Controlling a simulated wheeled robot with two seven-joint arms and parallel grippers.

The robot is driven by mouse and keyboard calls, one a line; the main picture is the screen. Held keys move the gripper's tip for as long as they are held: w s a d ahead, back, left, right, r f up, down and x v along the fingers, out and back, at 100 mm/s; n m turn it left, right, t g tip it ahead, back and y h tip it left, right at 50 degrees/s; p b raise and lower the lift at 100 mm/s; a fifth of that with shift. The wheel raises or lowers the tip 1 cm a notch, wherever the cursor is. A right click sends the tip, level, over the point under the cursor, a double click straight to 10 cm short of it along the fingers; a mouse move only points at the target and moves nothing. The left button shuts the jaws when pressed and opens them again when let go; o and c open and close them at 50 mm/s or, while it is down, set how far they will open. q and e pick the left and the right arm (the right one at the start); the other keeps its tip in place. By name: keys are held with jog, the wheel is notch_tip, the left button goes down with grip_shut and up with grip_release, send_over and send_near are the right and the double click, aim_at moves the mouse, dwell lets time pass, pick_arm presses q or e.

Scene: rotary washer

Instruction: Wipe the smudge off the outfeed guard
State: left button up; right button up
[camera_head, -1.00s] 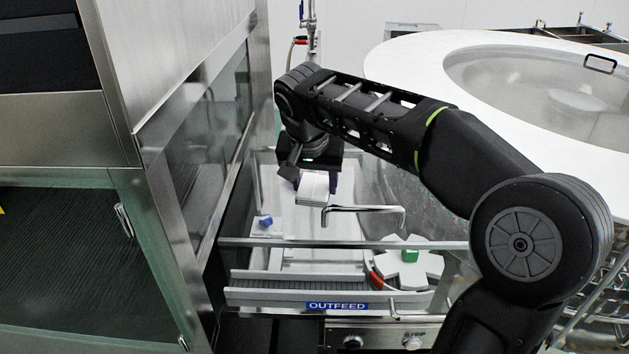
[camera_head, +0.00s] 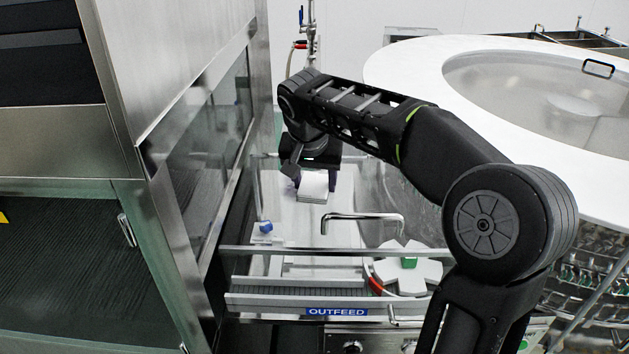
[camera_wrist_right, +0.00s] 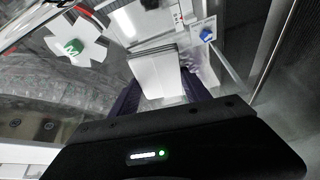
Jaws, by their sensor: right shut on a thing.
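My right gripper (camera_head: 312,172) is shut on a white folded cloth (camera_head: 313,187) and holds it over the far part of the sink-like trough behind the outfeed. In the right wrist view the cloth (camera_wrist_right: 157,72) sticks out between the dark fingers (camera_wrist_right: 160,98). The outfeed guard is not clearly identifiable; a long metal rail (camera_head: 330,250) crosses above the conveyor, behind the blue OUTFEED label (camera_head: 337,312). I cannot make out a smudge. My left gripper is not in view.
A white lobed piece with a green centre (camera_head: 408,268) is at the right. A steel cabinet with glass (camera_head: 200,170) bounds the left side.

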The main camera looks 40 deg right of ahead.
aim_at(316, 174)
jog(key=shift+w+d+p, duration=0.6)
jog(key=shift+w+d, duration=0.05)
jog(key=shift+w, duration=0.15)
jog(key=shift+w+d+f, duration=0.15)
jog(key=shift+w+d, duration=0.25)
jog(key=shift+w, duration=0.15)
jog(key=shift+w+d+r+p, duration=0.2)
jog(key=shift+w+d+p, duration=0.45)
jog(key=shift+p, duration=0.3)
jog(key=shift+w+d+f+p, duration=0.1)
jog(key=shift+w+d+p, duration=0.4)
jog(key=shift+w, duration=0.3)
jog(key=shift+a, duration=0.1)
